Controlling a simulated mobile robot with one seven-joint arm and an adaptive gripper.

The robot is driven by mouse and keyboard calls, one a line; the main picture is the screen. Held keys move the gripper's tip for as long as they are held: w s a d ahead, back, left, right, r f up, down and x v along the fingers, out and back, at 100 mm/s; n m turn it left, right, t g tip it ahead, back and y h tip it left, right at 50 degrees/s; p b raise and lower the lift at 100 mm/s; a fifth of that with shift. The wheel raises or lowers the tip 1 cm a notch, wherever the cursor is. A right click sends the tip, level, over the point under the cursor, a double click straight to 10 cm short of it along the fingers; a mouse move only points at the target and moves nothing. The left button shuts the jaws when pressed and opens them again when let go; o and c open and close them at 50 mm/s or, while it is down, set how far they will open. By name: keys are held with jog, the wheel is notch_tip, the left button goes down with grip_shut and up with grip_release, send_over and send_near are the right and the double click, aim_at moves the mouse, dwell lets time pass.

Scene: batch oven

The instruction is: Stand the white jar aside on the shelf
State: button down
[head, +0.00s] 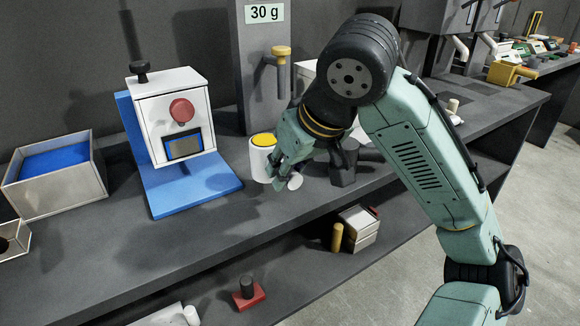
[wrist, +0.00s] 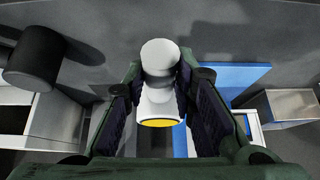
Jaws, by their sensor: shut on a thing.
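My gripper (head: 284,176) is shut on a small white cylindrical jar (head: 295,182), above the bench top beside the dispenser column. In the wrist view the jar (wrist: 160,55) shows between the two fingertips, pale and plain. In the head view the fingers cover part of it, and I cannot tell whether its base touches the bench. A larger white cup with a yellow top (head: 262,158) stands just left of my gripper; it also shows in the wrist view (wrist: 157,106). The lower shelf (head: 300,272) runs below the bench top.
A white device with a red knob (head: 178,112) stands on a blue base (head: 190,188) to the left. An open box with a blue inside (head: 60,190) is farther left. A dark block (head: 345,165) stands right of my gripper. The lower shelf holds a red block (head: 248,295) and small boxes (head: 358,228).

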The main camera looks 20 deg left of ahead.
jog(key=w, duration=0.2)
jog(key=w+a, duration=0.1)
jog(key=shift+w+a+f, duration=0.15)
jog(key=shift+w, duration=0.2)
jog(key=shift+f+p, duration=0.35)
jog(key=shift+f, duration=1.4)
jog(key=shift+f, duration=0.15)
jog(key=c, duration=1.3)
grip_release()
jog(key=shift+c, duration=0.2)
jog(key=shift+r, duration=0.25)
jog(key=v, duration=1.1)
jog(key=shift+r+b, duration=0.3)
jog(key=shift+r, duration=0.05)
jog(key=shift+s, duration=0.1)
